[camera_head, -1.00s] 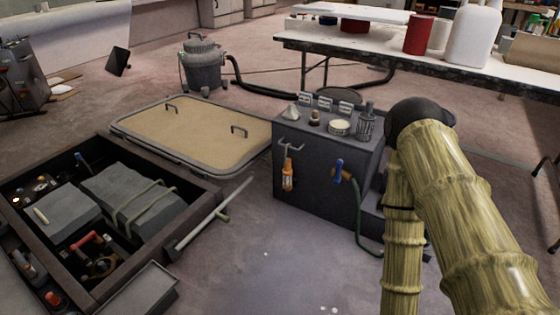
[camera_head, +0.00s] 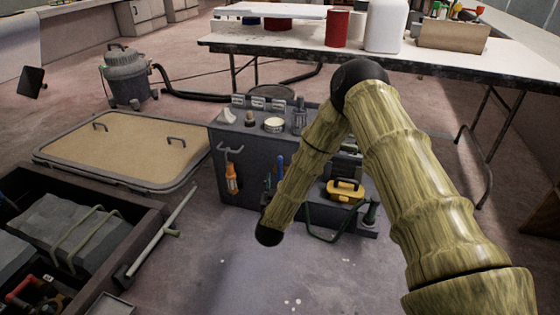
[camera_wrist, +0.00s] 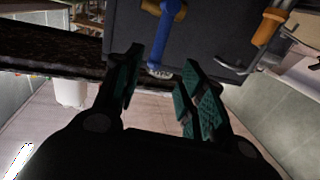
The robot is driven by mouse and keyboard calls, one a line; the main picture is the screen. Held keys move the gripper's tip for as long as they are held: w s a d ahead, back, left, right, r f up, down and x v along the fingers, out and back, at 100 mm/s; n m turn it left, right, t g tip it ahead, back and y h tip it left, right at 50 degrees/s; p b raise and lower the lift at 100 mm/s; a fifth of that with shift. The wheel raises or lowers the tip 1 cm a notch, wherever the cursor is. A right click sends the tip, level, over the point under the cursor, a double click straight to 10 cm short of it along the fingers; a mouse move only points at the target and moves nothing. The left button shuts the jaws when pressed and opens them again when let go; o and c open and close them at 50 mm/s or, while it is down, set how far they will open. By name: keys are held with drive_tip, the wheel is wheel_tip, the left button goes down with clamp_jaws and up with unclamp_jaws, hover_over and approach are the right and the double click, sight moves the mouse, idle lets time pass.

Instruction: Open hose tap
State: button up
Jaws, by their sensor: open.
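The hose tap has a blue lever (camera_wrist: 163,38) and a brass-coloured body (camera_wrist: 152,7) on the dark cabinet (camera_wrist: 205,25). In the head view, part of the blue lever (camera_head: 280,164) shows on the cabinet front; my arm covers the tap body. My gripper (camera_wrist: 160,68) is open, with green-padded fingers on either side of the lever's end in the wrist view. I cannot tell whether the lever lies between the fingers or just beyond them. No contact is visible. A dark green hose (camera_head: 322,239) runs along the floor by the cabinet.
An orange-handled tool (camera_head: 231,179) hangs from a hook left of the tap; it also shows in the wrist view (camera_wrist: 269,25). Small items stand on the cabinet top. A yellow box (camera_head: 345,191) sits right of my forearm.

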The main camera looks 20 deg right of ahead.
sight(280, 163)
drive_tip(key=shift+h, duration=0.3)
drive_tip(key=b+x, duration=0.1)
drive_tip(key=x, duration=0.2)
drive_tip(key=b+x, duration=0.1)
drive_tip(key=x, duration=0.2)
drive_tip(key=r+b+x, duration=0.1)
drive_tip(key=x, duration=0.3)
drive_tip(key=shift+b, duration=0.3)
drive_tip(key=shift+x, duration=0.8)
drive_tip(key=shift+r, duration=0.2)
clamp_jaws()
